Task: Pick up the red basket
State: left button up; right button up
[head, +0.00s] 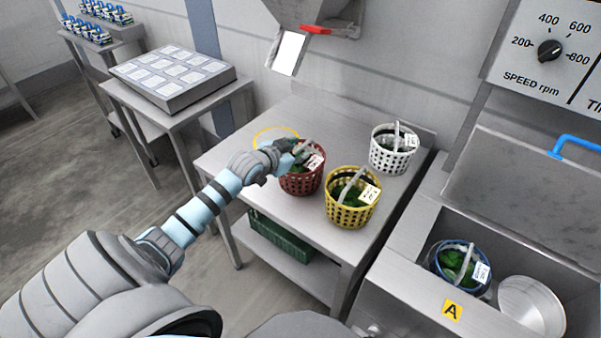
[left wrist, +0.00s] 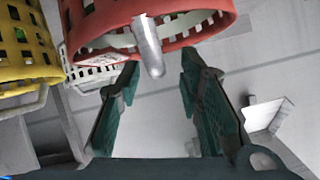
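The red basket (head: 302,183) stands upright on the steel table, with green leaves and a white tag in it. My left gripper (head: 291,152) is at its top, on the left rear side, and partly covers its handle and rim. In the left wrist view the red basket (left wrist: 205,22) is at the top, appearing upside down. Its grey handle (left wrist: 148,48) lies in the gap between the spread fingers of my left gripper (left wrist: 160,64), near the tips. The fingers are open, with space on both sides of the handle. My right gripper is not in view.
A yellow basket (head: 350,210) stands close at the front right, a white basket (head: 393,160) behind right. A yellow ring (head: 258,134) marks the table behind my gripper. A blue basket (head: 461,264) and a metal bowl (head: 533,305) sit in the basin at right.

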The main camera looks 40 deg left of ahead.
pick_arm(q)
jog(key=shift+x, duration=1.25)
jog(key=shift+s, duration=0.1)
grip_shut()
jog(key=shift+r, duration=0.1)
